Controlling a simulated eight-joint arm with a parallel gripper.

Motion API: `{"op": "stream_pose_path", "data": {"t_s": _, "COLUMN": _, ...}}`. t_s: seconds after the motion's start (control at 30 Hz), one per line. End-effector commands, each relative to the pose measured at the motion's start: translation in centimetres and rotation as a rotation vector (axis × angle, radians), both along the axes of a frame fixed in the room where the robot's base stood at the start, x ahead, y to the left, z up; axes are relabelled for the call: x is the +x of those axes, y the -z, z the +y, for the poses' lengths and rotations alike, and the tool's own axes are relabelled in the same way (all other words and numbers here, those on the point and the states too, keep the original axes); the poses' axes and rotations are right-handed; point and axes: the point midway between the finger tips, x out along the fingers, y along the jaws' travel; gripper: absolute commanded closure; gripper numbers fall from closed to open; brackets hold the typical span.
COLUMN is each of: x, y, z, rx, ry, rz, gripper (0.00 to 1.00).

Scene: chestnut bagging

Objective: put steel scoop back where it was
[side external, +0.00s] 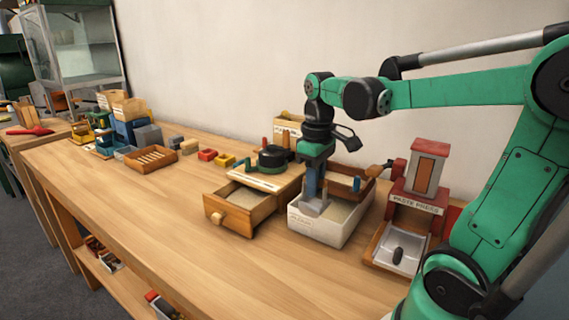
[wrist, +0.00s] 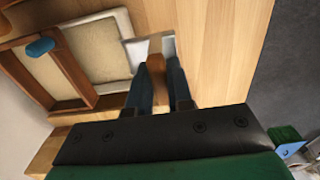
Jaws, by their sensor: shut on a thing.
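My gripper (side external: 315,185) points down over the near left part of a white box (side external: 325,233) with pale contents. In the wrist view my gripper (wrist: 158,88) has its two dark blue fingers on either side of a brown wooden handle (wrist: 156,63), which I take to be the scoop's. The steel scoop (side external: 314,206) shows as pale grey metal below the fingers, inside or just above the box; I cannot tell if it touches the contents.
A wooden drawer (side external: 232,216) stands open left of the box. A wooden tray with a blue knob (wrist: 40,47) lies beside or over the box's back. A red paste press (side external: 421,180) stands right. Bins and blocks crowd the far left; the front tabletop is clear.

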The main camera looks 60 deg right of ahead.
Motion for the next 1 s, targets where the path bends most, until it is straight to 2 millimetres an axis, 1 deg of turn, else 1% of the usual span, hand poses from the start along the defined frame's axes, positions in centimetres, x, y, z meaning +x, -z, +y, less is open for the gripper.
{"op": "stream_pose_path", "data": {"t_s": 0.03, "x": 0.1, "y": 1.2, "z": 0.0, "rx": 0.0, "ry": 0.0, "rz": 0.0, "gripper": 1.0}}
{"op": "stream_pose_path", "data": {"t_s": 0.1, "x": 0.1, "y": 2.6, "z": 0.0, "rx": 0.0, "ry": 0.0, "rz": 0.0, "gripper": 1.0}}
{"op": "stream_pose_path", "data": {"t_s": 0.2, "x": 0.1, "y": 4.6, "z": 0.0, "rx": 0.0, "ry": 0.0, "rz": 0.0, "gripper": 1.0}}
{"op": "stream_pose_path", "data": {"t_s": 0.3, "x": 0.1, "y": 6.0, "z": 0.0, "rx": 0.0, "ry": 0.0, "rz": 0.0, "gripper": 1.0}}
{"op": "stream_pose_path", "data": {"t_s": 0.4, "x": 0.1, "y": 6.9, "z": 0.0, "rx": 0.0, "ry": 0.0, "rz": 0.0, "gripper": 1.0}}
{"op": "stream_pose_path", "data": {"t_s": 0.57, "x": 0.1, "y": 7.8, "z": 0.0, "rx": 0.0, "ry": 0.0, "rz": 0.0, "gripper": 1.0}}
{"op": "stream_pose_path", "data": {"t_s": 0.8, "x": 0.1, "y": 10.6, "z": 0.0, "rx": 0.0, "ry": 0.0, "rz": 0.0, "gripper": 1.0}}
{"op": "stream_pose_path", "data": {"t_s": 0.9, "x": 0.1, "y": 11.2, "z": 0.0, "rx": 0.0, "ry": 0.0, "rz": 0.0, "gripper": 1.0}}
{"op": "stream_pose_path", "data": {"t_s": 1.0, "x": 0.0, "y": 11.3, "z": 0.0, "rx": 0.0, "ry": 0.0, "rz": 0.0, "gripper": 1.0}}
